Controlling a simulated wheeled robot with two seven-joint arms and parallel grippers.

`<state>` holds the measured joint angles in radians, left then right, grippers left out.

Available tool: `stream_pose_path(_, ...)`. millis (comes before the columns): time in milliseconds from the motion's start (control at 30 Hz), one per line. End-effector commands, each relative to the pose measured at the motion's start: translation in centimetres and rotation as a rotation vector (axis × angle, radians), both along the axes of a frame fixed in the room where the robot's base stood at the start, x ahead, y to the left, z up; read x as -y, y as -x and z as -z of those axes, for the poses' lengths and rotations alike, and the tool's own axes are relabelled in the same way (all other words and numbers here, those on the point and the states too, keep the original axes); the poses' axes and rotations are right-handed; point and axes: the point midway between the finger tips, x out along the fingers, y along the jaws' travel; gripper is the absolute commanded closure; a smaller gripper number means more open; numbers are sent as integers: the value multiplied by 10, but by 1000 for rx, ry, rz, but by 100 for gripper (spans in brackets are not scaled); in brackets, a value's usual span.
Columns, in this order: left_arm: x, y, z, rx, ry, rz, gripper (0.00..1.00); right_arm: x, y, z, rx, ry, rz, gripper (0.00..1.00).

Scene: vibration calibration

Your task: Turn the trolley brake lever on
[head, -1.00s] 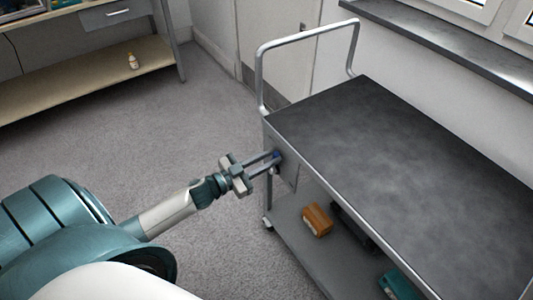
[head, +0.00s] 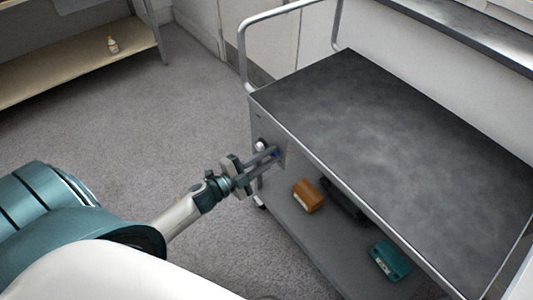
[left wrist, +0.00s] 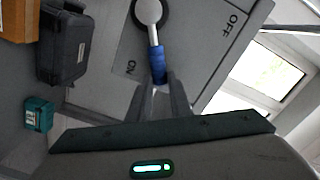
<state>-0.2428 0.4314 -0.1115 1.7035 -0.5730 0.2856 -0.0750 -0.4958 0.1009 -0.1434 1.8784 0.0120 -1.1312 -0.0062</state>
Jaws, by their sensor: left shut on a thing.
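The trolley (head: 390,130) stands at the right in the head view. On its end panel is the brake lever, with a round pale pivot (head: 261,145) and a blue grip (head: 275,154). In the left wrist view the lever (left wrist: 153,35) runs from its pivot down to the blue grip (left wrist: 158,65). It points near the ON label (left wrist: 130,68) and away from the OFF label (left wrist: 232,22). My left gripper (head: 271,156) is shut on the blue grip, with its fingertips (left wrist: 161,88) at the grip's end. My right gripper is not in view.
The trolley's lower shelf (head: 300,235) holds an orange-brown box (head: 307,196), a black case (left wrist: 66,46) and a teal box (head: 390,260). A push handle (head: 242,55) rises at the far end. A bench with a small bottle (head: 112,44) stands far left. Open floor lies between.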

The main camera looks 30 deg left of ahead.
Motion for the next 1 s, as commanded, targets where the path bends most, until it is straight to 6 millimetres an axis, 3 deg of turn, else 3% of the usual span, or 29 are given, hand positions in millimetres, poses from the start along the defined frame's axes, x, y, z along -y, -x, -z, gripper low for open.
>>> stream_pose_path(567,3,2,4,17,-42,3,100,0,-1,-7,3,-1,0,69)
stream_pose_path(600,3,2,4,17,-42,3,72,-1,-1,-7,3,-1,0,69)
stream_pose_path(633,3,2,4,17,-42,3,65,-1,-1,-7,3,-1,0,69)
stream_pose_path(1000,2,2,4,15,-39,1,62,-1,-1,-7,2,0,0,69)
